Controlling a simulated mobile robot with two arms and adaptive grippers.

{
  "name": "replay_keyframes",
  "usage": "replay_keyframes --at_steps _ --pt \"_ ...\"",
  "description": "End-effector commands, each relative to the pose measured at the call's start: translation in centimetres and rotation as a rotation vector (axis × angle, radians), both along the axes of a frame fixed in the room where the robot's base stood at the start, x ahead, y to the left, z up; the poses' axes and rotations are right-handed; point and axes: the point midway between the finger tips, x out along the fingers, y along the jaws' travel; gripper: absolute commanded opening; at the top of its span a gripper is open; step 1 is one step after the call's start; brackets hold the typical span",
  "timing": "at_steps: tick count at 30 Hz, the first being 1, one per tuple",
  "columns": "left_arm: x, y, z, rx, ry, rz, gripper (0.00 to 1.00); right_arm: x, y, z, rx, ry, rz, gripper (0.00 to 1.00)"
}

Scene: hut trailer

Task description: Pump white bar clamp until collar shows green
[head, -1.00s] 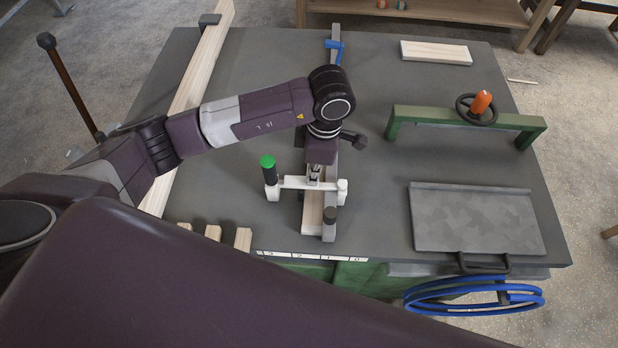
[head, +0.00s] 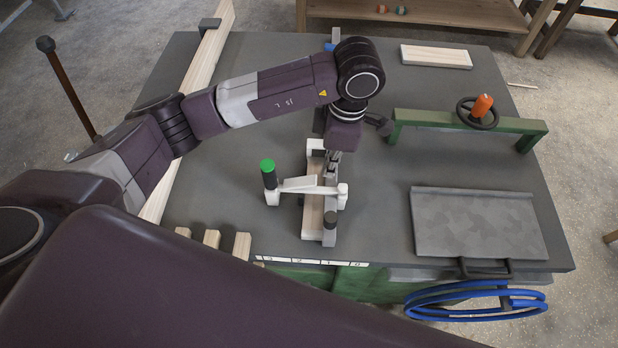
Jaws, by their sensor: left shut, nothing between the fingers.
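The white bar clamp (head: 330,194) lies near the front of the grey table, across a grey bar and a pale wooden strip. At its left end stands a dark upright handle with a green top (head: 267,165). A white lever piece lies at a slight angle to the white crossbar. My left gripper (head: 334,165) points down just behind the clamp's right half, shut and empty. Its fingertips are small and partly merge with the bar behind, so I cannot tell whether they touch the clamp. My right gripper is not in view.
A green frame with an orange-knobbed wheel (head: 467,118) stands at right. A grey metal plate (head: 478,225) lies in front of it, with a blue hose coil (head: 475,300) below the table edge. Several short wooden pieces (head: 212,239) stick out at front left.

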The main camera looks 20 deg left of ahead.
Motion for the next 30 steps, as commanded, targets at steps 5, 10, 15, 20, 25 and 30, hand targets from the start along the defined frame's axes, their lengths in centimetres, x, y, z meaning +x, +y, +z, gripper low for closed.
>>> replay_keyframes --at_steps 5,10,15,20,25,30 --pt "0.3 -0.4 4.1 0.001 -0.005 -0.001 0.00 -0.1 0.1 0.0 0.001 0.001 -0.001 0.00" --pt "0.3 -0.7 6.4 0.002 -0.003 0.000 0.00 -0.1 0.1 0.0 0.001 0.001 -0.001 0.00" --pt "0.2 -0.8 7.3 0.002 0.001 0.000 0.00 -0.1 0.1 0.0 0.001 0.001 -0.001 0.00" --pt "0.2 -0.8 7.3 0.003 0.002 0.000 0.00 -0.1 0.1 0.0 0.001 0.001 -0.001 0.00" --pt "0.2 -0.8 7.3 0.002 0.002 0.000 0.00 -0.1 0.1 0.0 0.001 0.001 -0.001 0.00" --pt "0.2 -0.8 7.3 0.002 0.002 0.000 0.00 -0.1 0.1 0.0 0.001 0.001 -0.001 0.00"
